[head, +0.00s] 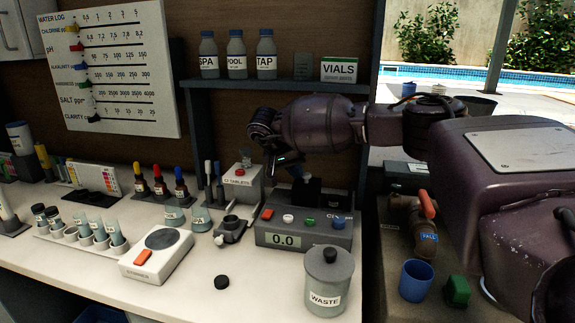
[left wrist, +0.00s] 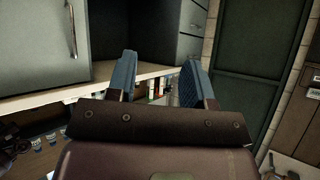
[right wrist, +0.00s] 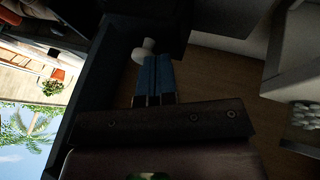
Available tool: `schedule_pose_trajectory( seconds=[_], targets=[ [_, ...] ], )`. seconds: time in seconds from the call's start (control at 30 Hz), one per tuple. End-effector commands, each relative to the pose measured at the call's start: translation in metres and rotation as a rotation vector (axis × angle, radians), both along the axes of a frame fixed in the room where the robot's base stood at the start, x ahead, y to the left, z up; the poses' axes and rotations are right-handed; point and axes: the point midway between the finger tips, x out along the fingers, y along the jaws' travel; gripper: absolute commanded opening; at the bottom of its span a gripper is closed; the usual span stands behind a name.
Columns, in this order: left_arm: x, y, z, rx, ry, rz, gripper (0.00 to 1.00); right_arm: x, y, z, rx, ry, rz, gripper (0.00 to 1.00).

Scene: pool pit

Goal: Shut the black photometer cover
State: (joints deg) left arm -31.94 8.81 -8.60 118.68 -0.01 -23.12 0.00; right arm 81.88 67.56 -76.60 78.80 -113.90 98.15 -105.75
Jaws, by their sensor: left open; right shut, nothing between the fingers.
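The photometer (head: 330,238) is a grey box on the bench with a display reading 0.0 and several buttons. Its black cover (head: 307,190) appears as a dark piece standing up on the top, so it looks raised; its exact angle is hard to tell. My right gripper (head: 291,160) is shut and empty, just above and left of the cover in the head view; I cannot tell whether they touch. Its blue fingers (right wrist: 157,76) show together in the right wrist view, beside a pale round knob (right wrist: 145,50). My left gripper (left wrist: 160,75) is open and empty, facing cabinets, outside the head view.
A WASTE jar (head: 329,282) stands in front of the photometer. A white stirrer (head: 157,254) and a small black cap (head: 222,282) are to its left. A CL TABLETS box (head: 242,184) stands behind left. The bench front is mostly clear.

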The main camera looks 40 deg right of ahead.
Motion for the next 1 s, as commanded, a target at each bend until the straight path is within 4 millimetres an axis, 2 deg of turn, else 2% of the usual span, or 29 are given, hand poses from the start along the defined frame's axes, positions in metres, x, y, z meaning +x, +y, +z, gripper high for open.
schedule_pose_trajectory(
  seconds=[0.03,0.4,0.6,1.0],
  targets=[
    [0.001,0.001,0.013,0.001,-0.015,0.001,0.47,-0.009,-0.008,0.012,-0.002,-0.008,-0.003,0.0],
    [-0.013,0.005,0.026,-0.004,0.002,0.022,0.47,-0.054,-0.046,0.006,-0.001,-0.003,-0.002,0.0],
    [-0.017,0.004,0.024,-0.01,0.007,0.03,0.47,-0.061,-0.052,0.001,0.0,0.0,0.0,0.0],
    [-0.015,0.004,0.025,-0.007,0.007,0.026,0.47,-0.062,-0.051,0.0,0.001,0.003,0.0,0.0]
  ],
)
